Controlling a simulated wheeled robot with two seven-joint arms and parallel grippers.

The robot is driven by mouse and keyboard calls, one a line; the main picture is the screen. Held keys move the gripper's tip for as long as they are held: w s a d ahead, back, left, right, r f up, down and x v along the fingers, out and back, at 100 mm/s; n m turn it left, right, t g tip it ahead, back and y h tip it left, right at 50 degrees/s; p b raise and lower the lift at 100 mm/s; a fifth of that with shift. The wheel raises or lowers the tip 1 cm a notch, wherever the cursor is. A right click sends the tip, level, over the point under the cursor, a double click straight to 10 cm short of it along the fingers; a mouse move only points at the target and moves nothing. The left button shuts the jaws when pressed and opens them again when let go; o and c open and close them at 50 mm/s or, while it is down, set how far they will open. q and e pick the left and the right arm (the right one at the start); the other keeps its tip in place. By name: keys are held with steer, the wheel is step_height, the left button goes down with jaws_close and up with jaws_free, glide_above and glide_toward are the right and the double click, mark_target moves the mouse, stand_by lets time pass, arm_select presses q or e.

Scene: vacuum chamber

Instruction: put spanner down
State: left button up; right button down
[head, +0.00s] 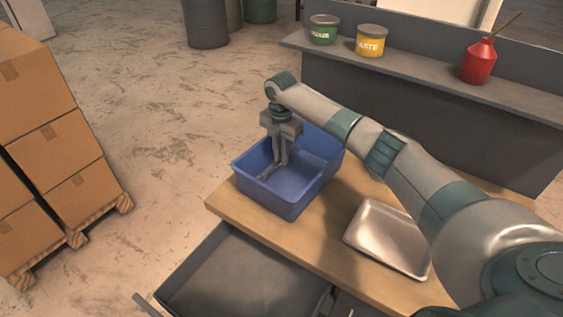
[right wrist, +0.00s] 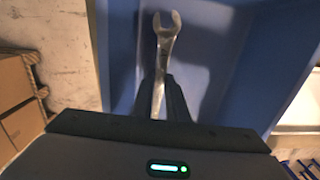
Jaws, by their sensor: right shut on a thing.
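The spanner (right wrist: 163,62) is a grey metal tool with an open-ended head, between the fingers of my right gripper (right wrist: 163,98). In the head view, my right gripper (head: 279,165) points down inside the blue bin (head: 292,205), shut on the spanner (head: 268,173). The spanner is low in the bin, near its left side; I cannot tell whether it touches the floor of the bin. The blue bin (right wrist: 218,75) also fills most of the right wrist view. My left gripper is not in view.
The bin stands on a wooden worktop (head: 325,235) beside a metal tray (head: 385,238). An open grey drawer (head: 235,275) is below in front. Behind, a shelf holds a green tin (head: 323,30), a yellow tin (head: 371,41) and a red oil can (head: 478,62). Stacked boxes (head: 40,120) stand left.

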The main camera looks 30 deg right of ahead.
step_height(320, 180, down, 3)
steer(key=shift+f+p, duration=0.2)
steer(key=shift+p, duration=0.45)
steer(key=shift+f, duration=0.15)
steer(key=shift+f, duration=0.15)
steer(key=c, duration=1.7)
jaws_free()
steer(key=shift+c, duration=0.2)
step_height(320, 180, up, 12)
steer(key=b, duration=0.3)
